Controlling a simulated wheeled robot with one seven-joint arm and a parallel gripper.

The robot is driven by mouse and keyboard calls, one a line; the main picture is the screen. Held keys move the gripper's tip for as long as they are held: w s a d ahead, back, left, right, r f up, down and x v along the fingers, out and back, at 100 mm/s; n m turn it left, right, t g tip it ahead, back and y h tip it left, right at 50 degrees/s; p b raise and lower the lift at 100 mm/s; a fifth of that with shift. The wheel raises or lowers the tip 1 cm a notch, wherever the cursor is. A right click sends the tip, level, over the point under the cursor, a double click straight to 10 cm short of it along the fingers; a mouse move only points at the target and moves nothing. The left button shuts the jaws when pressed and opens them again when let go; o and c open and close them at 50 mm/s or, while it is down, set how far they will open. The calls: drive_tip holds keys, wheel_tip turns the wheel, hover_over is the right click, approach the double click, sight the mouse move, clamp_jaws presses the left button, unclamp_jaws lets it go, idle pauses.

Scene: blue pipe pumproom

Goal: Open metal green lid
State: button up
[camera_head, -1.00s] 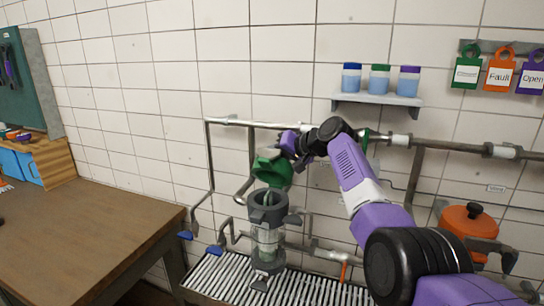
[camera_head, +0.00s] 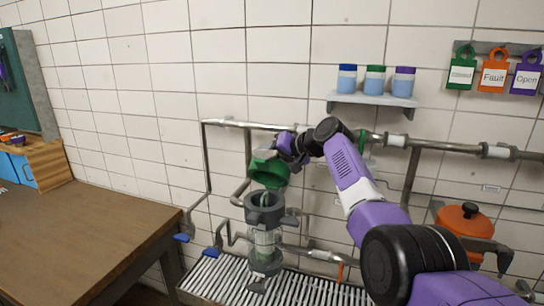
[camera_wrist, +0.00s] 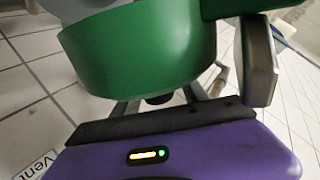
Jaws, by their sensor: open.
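The green metal lid (camera_head: 268,170) stands tilted up above the grey-rimmed glass vessel (camera_head: 265,207) in the head view. The vessel's mouth shows below it. My gripper (camera_head: 279,148) is at the upper right of the lid, partly behind it, with its fingertips hidden in the head view. In the wrist view the green lid (camera_wrist: 140,45) fills the top, close in front of my gripper, and a grey finger (camera_wrist: 258,62) stands at its right side. My gripper is open; whether it touches the lid I cannot tell.
Grey pipes (camera_head: 440,146) run along the tiled wall behind the vessel. A shelf (camera_head: 372,101) with three jars is above. An orange pot-shaped thing (camera_head: 466,220) is at right. A slatted tray (camera_head: 215,277) lies below, and a wooden table (camera_head: 80,235) stands at left.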

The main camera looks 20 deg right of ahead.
sight(270, 163)
drive_tip(key=shift+b+v, duration=0.85)
drive_tip(key=shift+v, duration=3.05)
